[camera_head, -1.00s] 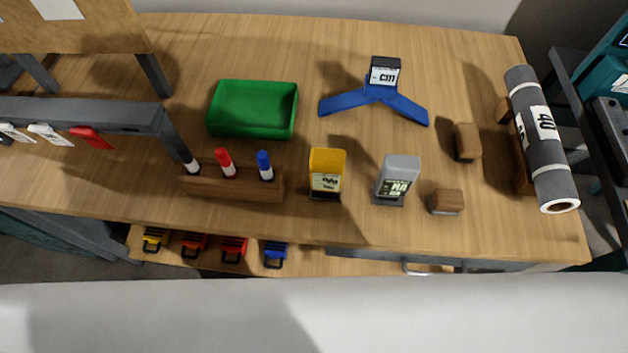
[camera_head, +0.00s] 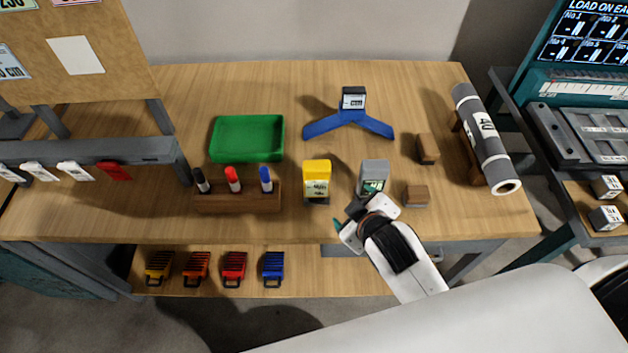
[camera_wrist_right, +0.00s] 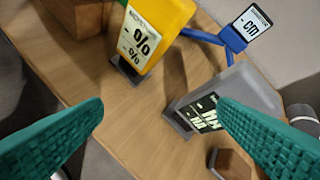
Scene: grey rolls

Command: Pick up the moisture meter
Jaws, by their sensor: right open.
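The moisture meter is the yellow device (camera_head: 317,178) with a % label, upright on the bench right of the marker block. It shows at the top of the right wrist view (camera_wrist_right: 156,28). My right gripper (camera_head: 349,211) is open and empty, in front of and to the right of the yellow meter. Its teal fingers (camera_wrist_right: 160,108) frame bare bench in the wrist view, with the yellow meter beyond them. A grey meter (camera_head: 374,174) stands close behind the gripper; the right finger overlaps it in the wrist view (camera_wrist_right: 245,90). My left gripper is not in view.
A wooden marker block (camera_head: 238,202) stands left of the yellow meter. A green tray (camera_head: 247,150) and a blue stand (camera_head: 348,122) lie behind. Small wooden blocks (camera_head: 416,195) and a grey roll (camera_head: 484,140) are to the right. The bench behind the meters is partly clear.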

